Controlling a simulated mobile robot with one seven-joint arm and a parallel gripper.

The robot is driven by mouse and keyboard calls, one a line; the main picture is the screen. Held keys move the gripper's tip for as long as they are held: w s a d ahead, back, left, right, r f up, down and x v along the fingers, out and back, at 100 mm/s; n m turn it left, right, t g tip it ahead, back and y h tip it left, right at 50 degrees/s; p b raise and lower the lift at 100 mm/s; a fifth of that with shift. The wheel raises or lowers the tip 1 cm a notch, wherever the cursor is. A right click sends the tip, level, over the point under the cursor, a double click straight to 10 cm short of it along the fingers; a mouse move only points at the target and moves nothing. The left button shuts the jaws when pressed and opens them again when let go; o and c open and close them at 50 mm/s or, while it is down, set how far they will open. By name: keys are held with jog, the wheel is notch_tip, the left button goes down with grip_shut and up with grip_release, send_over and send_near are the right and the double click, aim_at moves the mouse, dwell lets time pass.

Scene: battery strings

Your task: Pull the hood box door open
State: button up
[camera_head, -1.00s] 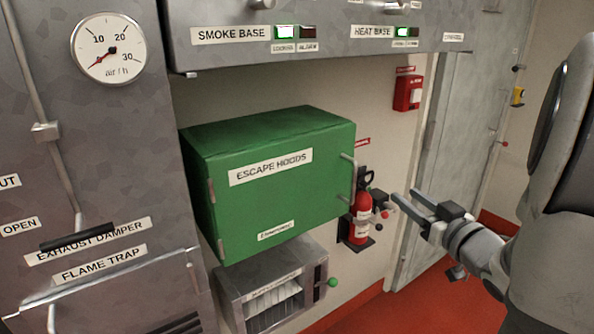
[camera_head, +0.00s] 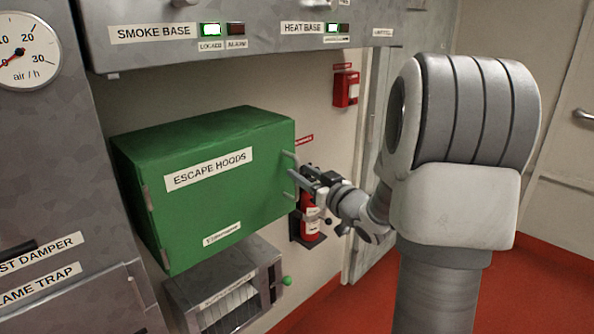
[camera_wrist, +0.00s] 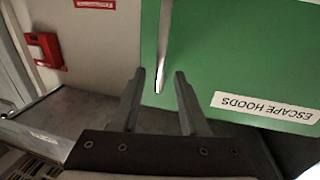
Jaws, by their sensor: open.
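The green hood box (camera_head: 205,185), labelled ESCAPE HOODS, is fixed to the wall with its door shut. Its metal bar handle (camera_head: 287,172) stands upright at the door's right edge, and hinges show at the left edge. My gripper (camera_head: 301,176) is at the handle, its fingers open. In the wrist view the green door (camera_wrist: 240,60) is upside down, and the handle (camera_wrist: 163,45) runs down toward the space between the two open fingertips (camera_wrist: 160,75). I cannot tell whether a finger touches the handle.
A red fire extinguisher (camera_head: 311,220) hangs just below and behind my gripper. A grey cabinet with a green knob (camera_head: 286,281) sits under the box. A grey panel (camera_head: 260,45) overhangs above. A red call box (camera_head: 346,88) is on the wall. Red floor is clear at right.

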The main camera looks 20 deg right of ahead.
jog(key=shift+w+a, duration=0.2)
jog(key=shift+w, duration=1.3)
jog(key=shift+c, duration=0.2)
grip_shut()
